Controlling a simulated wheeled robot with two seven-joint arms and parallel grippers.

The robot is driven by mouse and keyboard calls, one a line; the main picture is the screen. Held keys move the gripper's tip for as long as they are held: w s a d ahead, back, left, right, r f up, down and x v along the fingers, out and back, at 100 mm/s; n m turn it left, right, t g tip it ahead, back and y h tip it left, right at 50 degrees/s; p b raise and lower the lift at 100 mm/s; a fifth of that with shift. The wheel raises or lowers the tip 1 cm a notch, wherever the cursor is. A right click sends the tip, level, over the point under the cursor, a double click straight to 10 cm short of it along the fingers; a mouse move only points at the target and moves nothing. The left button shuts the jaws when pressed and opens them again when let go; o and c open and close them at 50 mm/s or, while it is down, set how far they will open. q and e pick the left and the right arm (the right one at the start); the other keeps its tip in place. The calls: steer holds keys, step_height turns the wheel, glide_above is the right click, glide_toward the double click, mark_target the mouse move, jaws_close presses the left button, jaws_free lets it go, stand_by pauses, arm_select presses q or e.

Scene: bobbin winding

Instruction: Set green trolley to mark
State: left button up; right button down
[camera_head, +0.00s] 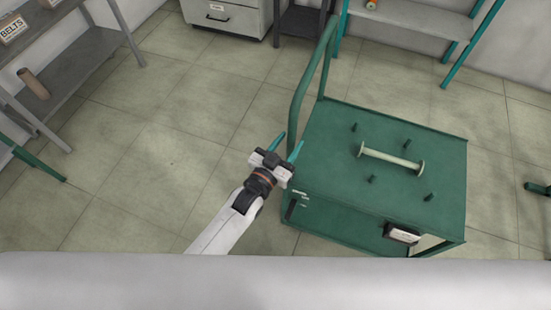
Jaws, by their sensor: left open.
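The green trolley (330,150) stands on the tiled floor right of centre, with its tall push handle (301,92) rising at its left end. A pale bobbin (392,158) lies on its top among several short dark pegs. My left gripper (287,143) is open and empty, with teal fingers pointing away from me. In the picture it is at the trolley's left edge, below the handle; I cannot tell whether it touches. No floor mark can be made out. My right gripper is not in view.
Grey shelving with a BELTS box (12,28) and a brown roll (33,83) stands at the left. A drawer cabinet (228,17) and a teal-legged bench (412,18) line the back wall. The floor (160,150) left of the trolley is clear.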

arm_select(q)
steer(key=b+v, duration=0.1)
steer(key=v, duration=0.9)
steer(key=shift+s+a, duration=0.1)
